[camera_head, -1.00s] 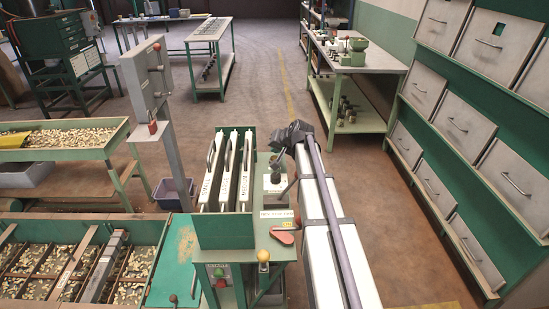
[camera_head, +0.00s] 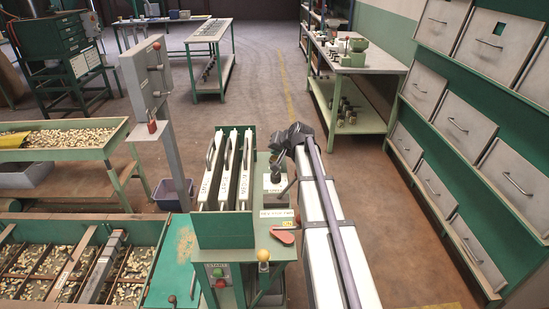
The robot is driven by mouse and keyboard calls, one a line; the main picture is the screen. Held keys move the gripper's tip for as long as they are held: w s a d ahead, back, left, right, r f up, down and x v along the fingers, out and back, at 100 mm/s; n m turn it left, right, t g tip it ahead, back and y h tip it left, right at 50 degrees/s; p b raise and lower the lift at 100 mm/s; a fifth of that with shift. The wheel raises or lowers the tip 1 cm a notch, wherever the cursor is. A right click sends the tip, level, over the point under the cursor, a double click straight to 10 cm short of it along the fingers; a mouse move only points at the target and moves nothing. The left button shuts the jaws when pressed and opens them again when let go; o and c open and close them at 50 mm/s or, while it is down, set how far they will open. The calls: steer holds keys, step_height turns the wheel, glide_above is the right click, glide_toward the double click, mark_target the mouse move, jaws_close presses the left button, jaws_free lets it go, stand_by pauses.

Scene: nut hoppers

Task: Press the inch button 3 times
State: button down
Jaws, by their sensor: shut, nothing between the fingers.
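A green machine stands in the middle, and its right-hand top (camera_head: 262,226) carries a small pale box (camera_head: 270,187) with lettering too small to read. My gripper (camera_head: 277,176) is dark, points down and is at or just above this box. Its fingers look closed and hold nothing. I cannot tell whether they touch the box. A button under the fingertips would be hidden, and I cannot read any label as inch. On the machine's front are a green button (camera_head: 217,272) marked START, a red button (camera_head: 221,283) and a yellow knob (camera_head: 263,254).
Tall white-edged plates (camera_head: 228,170) stand upright left of my gripper. A red lever (camera_head: 284,237) lies nearer on the machine top. A grey post with a box (camera_head: 146,77) stands to the left. Trays of nuts (camera_head: 75,134) are farther left, and hopper doors (camera_head: 462,127) line the right.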

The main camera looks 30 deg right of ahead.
steer(key=shift+f+b, duration=0.3)
steer(key=shift+f, duration=0.05)
stand_by(0.5)
steer(key=shift+r+p, duration=0.9)
steer(key=shift+r, duration=0.05)
step_height(320, 180, up, 5)
steer(key=p, duration=0.5)
steer(key=shift+r, duration=0.1)
